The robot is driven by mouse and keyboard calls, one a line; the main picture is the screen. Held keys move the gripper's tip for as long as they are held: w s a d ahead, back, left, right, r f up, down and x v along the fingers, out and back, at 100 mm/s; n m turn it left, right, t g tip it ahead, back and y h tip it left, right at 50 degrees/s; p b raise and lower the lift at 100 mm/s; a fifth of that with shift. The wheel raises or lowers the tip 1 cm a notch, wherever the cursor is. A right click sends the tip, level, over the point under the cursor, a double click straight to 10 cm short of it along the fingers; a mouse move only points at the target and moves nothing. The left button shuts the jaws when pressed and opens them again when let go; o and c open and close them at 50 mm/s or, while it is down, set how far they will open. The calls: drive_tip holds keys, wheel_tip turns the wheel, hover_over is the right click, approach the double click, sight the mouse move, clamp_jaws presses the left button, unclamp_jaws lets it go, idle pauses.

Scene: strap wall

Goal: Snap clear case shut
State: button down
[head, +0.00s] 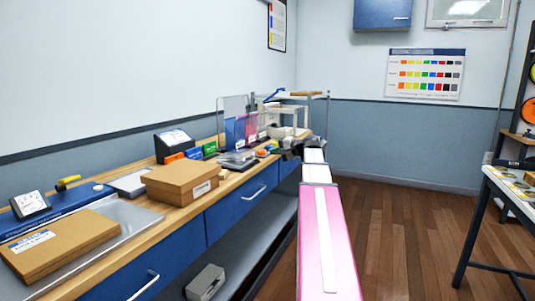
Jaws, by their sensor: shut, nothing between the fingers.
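A small clear case (238,158) appears to lie on the wooden bench, right of the cardboard box. It is small in the head view, and I cannot tell whether its lid is open or closed. My gripper (284,153) is at the end of my pink and white arm, near the bench's front edge. It is to the right of the case and apart from it in the picture. It is shut and empty. Its fingertips are small and dark here.
A cardboard box (181,180) stands left of the case. Clear and coloured upright panels (240,128) stand behind it. A flat brown box (58,243) lies on a grey tray at front left. Blue drawers (240,205) line the bench front. The wooden floor is open to the right.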

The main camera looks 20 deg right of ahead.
wheel_tip(320, 180, up, 9)
drive_tip(key=w+a+n+g+h, duration=0.3)
drive_tip(key=n+g+h, duration=0.2)
drive_tip(key=n, duration=1.2)
hover_over(251, 155)
drive_tip(key=f, duration=0.7)
drive_tip(key=shift+s+d+f, duration=0.15)
drive_tip(key=shift+s+d, duration=0.25)
wheel_tip(251, 155, down, 2)
drive_tip(key=shift+s+d+f, duration=0.1)
drive_tip(key=shift+s, duration=0.05)
drive_tip(key=shift+f, duration=0.7)
drive_tip(key=shift+s+d+f, duration=0.1)
drive_tip(key=shift+d+f, duration=0.1)
drive_tip(key=shift+f, duration=1)
drive_tip(key=shift+r, duration=0.1)
